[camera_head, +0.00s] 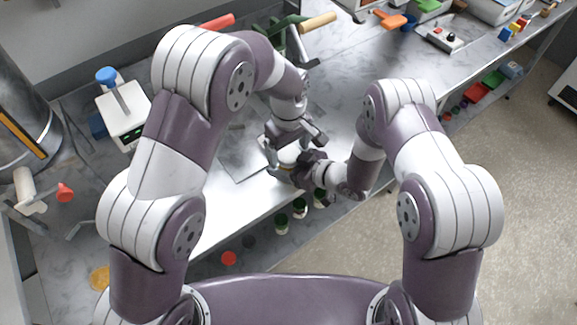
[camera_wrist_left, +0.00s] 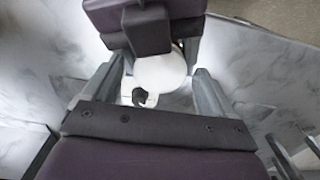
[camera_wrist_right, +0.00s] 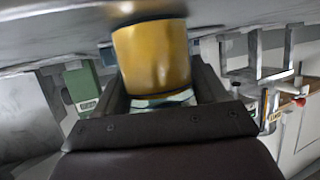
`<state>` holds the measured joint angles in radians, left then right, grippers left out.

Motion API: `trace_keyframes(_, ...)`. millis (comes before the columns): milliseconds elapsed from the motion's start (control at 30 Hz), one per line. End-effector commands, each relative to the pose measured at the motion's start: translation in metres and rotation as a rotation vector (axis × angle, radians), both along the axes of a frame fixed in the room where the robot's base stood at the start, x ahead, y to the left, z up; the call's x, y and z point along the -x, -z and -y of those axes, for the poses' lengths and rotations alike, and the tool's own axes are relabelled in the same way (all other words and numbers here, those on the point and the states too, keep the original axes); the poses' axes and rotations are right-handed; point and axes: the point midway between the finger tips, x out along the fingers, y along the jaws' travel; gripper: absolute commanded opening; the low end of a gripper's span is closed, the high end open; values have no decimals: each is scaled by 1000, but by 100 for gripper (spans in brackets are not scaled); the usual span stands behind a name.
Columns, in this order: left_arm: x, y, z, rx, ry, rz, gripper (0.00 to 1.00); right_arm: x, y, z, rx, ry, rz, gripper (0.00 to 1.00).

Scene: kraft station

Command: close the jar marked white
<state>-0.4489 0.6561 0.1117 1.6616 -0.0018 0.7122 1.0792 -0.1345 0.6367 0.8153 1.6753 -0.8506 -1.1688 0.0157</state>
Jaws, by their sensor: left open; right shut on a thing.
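A jar with a yellow-amber body (camera_wrist_right: 152,55) stands between the fingers of my right gripper (camera_wrist_right: 160,90), which is shut on it. A pale band shows at the jar's end nearest the palm. My left gripper (camera_wrist_left: 160,90) is open, its fingers on both sides of a round white thing (camera_wrist_left: 158,72). I cannot tell whether this is a loose lid or the jar's top, or whether the fingers touch it. In the head view my left gripper (camera_head: 284,160) is close above my right gripper (camera_head: 309,166), near the table's front edge. The grippers mostly hide the jar there.
Several dark green-and-white jars (camera_head: 282,224) stand below the table's front edge, with a red disc (camera_head: 229,258) to their left. A white device with a blue knob (camera_head: 107,75) stands at the left.

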Motion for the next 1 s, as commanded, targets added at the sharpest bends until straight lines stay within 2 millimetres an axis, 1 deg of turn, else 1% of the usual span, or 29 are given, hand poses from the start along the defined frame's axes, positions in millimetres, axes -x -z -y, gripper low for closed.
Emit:
trace_keyframes(200, -1, -30, 0, 2, 0, 4, 86, 0, 0, 0, 0, 1, 0, 0)
trace_keyframes(300, -1, -40, 0, 1, 0, 3, 86, 0, 0, 0, 0, 0, 0, 0)
trace_keyframes(400, 0, -44, 0, 0, 0, 1, 86, 0, 0, 0, 0, 0, 0, 0)
trace_keyframes(600, 0, -44, 0, 1, 0, 1, 86, 0, 0, 0, 0, 0, 0, 0)
trace_keyframes(633, 0, -44, 0, 1, 0, 1, 96, 0, 0, 0, 0, 0, 0, 0)
trace_keyframes(667, 0, -44, 0, 1, 0, 1, 100, 0, 0, 0, 0, 0, 0, 0)
trace_keyframes(800, 0, -44, 0, 1, 0, 1, 100, 0, 0, 0, 0, 0, 0, 0)
trace_keyframes(833, 0, -44, 0, 1, 0, 1, 100, 0, 0, 0, 0, 0, 0, 75)
trace_keyframes(867, 0, -44, 0, 1, 0, 1, 100, 0, 0, 0, 0, 0, 0, 84)
trace_keyframes(900, 0, -44, 0, 1, 0, 1, 100, 0, 0, 0, 0, 0, 0, 98)
trace_keyframes(933, 0, -44, 0, 1, 0, 1, 100, 0, 0, 0, 0, 0, 0, 100)
trace_keyframes(1000, 0, -44, 0, 1, 0, 1, 100, 0, 0, 0, 0, 0, 0, 100)
